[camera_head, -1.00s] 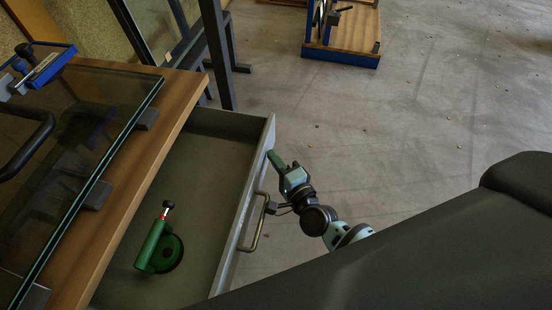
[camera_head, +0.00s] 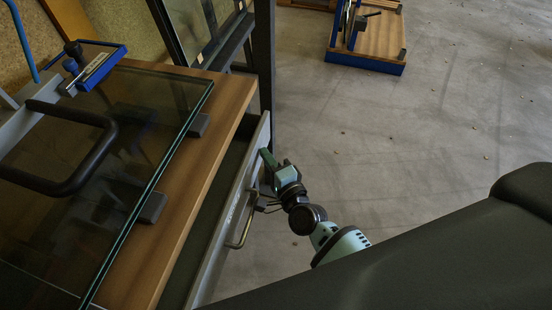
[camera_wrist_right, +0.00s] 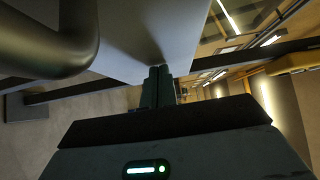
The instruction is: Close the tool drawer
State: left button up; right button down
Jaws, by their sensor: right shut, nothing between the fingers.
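A brass-coloured handle (camera_head: 245,222) sits on the front. My right gripper (camera_head: 265,155) is shut and empty, its fingertips against the drawer front near its far end, beyond the handle. In the right wrist view the closed fingers (camera_wrist_right: 158,85) meet the grey drawer front (camera_wrist_right: 150,35), with a large blurred bar, probably the handle (camera_wrist_right: 50,40), at the upper left. My left gripper is not seen.
A glass panel (camera_head: 100,150) with a dark handle lies over the wooden bench top (camera_head: 190,190). A dark metal frame post (camera_head: 264,60) stands just beyond the drawer. A wooden stand with a blue edge (camera_head: 365,62) is on the floor at the back. The concrete floor at right is clear.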

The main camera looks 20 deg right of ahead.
jog(key=b, duration=0.1)
send_over(238, 165)
jog(key=shift+s+d, duration=0.1)
jog(key=shift+d, duration=0.3)
jog(key=shift+a, duration=0.15)
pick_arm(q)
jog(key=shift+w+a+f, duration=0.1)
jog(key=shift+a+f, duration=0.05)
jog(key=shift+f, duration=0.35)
pick_arm(e)
jog(key=shift+a+r, duration=0.25)
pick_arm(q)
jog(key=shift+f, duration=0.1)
